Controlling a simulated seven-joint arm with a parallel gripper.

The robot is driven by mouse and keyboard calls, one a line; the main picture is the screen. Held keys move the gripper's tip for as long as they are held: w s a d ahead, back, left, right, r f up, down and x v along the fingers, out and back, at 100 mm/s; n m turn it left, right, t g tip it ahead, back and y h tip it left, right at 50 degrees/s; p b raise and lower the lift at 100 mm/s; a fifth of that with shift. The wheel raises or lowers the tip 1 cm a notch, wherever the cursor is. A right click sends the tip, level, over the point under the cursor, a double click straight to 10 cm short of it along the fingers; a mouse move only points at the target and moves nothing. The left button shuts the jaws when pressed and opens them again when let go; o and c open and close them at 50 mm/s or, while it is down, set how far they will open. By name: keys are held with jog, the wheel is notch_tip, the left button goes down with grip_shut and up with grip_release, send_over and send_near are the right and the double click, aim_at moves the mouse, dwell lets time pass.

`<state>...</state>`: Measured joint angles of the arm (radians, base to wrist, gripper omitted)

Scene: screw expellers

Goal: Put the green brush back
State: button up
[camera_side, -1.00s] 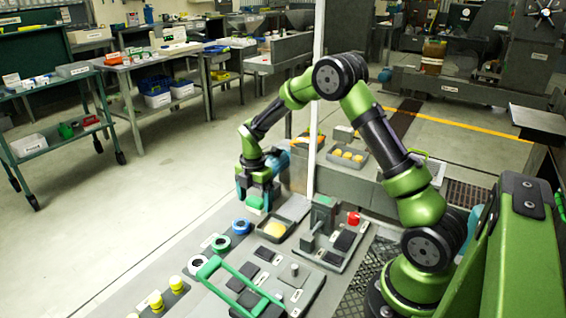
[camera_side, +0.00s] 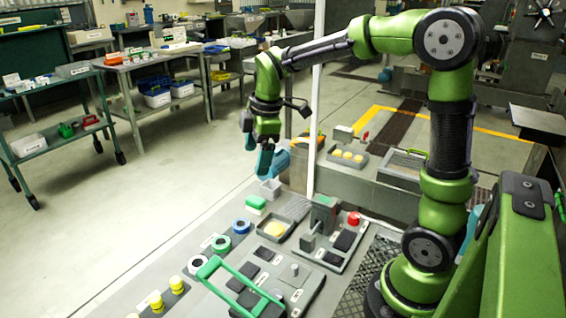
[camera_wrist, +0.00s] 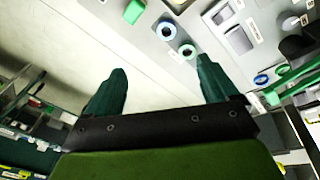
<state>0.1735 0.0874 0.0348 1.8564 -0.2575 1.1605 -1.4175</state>
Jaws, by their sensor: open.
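The green brush (camera_side: 256,201), a small green block on a pale base, lies at the far left end of the grey bench in the side view, beside a small grey cup. A green block that looks like the brush is at the top of the wrist view (camera_wrist: 134,11), cut by the edge. My gripper (camera_side: 265,160) hangs above the brush, clear of it, with its teal fingers pointing down. In the wrist view the fingers (camera_wrist: 160,78) are wide apart with nothing between them.
Tape rings (camera_side: 241,226) and yellow-topped pieces (camera_side: 156,301) line the bench's left edge. A grey tray with a yellow item (camera_side: 276,230), a green handle frame (camera_side: 236,283) and a red button (camera_side: 353,218) stand nearby. A white post (camera_side: 315,120) rises behind.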

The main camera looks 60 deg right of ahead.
jog(key=s+a+r+m+t+y, duration=0.1)
jog(key=s+a+m+t, duration=0.1)
jog(key=s+a+m, duration=0.2)
jog(key=s+a+r+m+t, duration=0.2)
jog(key=s+a+m, duration=0.1)
jog(key=s+m, duration=0.7)
jog(key=shift+s+a+r+m+t+y, duration=0.2)
jog(key=shift+s+a+m+t+y, duration=0.2)
jog(key=shift+s, duration=0.5)
